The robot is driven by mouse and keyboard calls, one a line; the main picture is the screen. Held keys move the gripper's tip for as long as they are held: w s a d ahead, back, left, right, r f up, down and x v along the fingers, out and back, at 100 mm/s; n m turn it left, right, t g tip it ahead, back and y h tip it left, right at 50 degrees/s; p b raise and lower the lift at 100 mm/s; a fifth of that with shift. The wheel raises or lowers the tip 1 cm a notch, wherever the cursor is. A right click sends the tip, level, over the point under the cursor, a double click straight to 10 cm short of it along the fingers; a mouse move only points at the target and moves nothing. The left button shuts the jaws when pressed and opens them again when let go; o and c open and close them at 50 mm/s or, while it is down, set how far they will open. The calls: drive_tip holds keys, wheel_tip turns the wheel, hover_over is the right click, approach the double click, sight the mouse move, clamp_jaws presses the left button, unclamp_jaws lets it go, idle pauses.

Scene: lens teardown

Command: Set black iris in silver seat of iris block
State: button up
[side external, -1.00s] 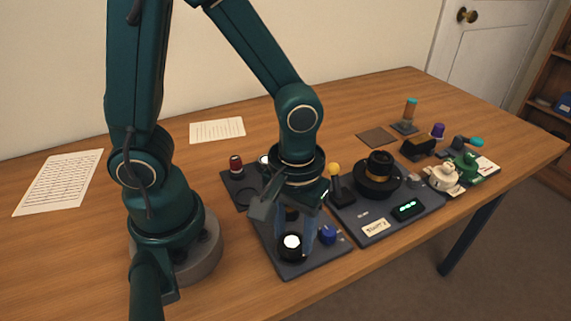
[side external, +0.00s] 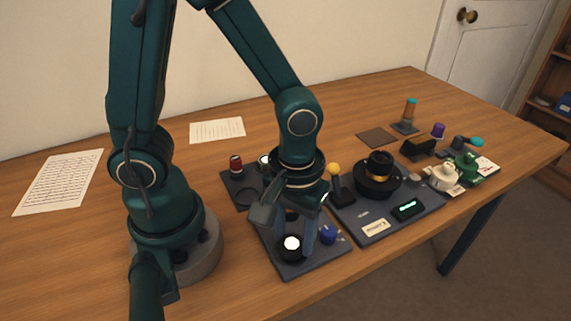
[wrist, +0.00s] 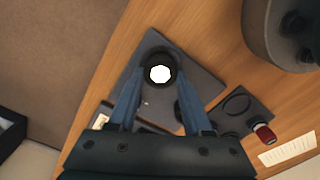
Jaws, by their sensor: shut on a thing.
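The black iris (side external: 281,251) shows as a black ring around a bright white centre, low on the dark grey plate in front of my arm. In the wrist view the same black ring (wrist: 158,53) lies between my two blue-grey fingertips, and the white centre looks many-sided. My gripper (side external: 294,241) points down and is shut on the ring from both sides. It also shows in the wrist view (wrist: 160,76). The silver seat is not distinguishable; whether the ring rests in a seat or is just above the plate, I cannot tell.
A blue knob (side external: 328,234) stands close to the right finger. A dark station with a black and gold lens part (side external: 378,178) and a lit display (side external: 407,209) lies to the right. A red-topped part (side external: 236,165) stands behind. The table front is clear.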

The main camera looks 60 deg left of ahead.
drive_tip(key=shift+f, duration=0.35)
drive_tip(key=o, duration=1.3)
drive_tip(key=shift+c, duration=0.7)
drive_tip(key=shift+o, duration=0.8)
drive_tip(key=shift+r, duration=3.5)
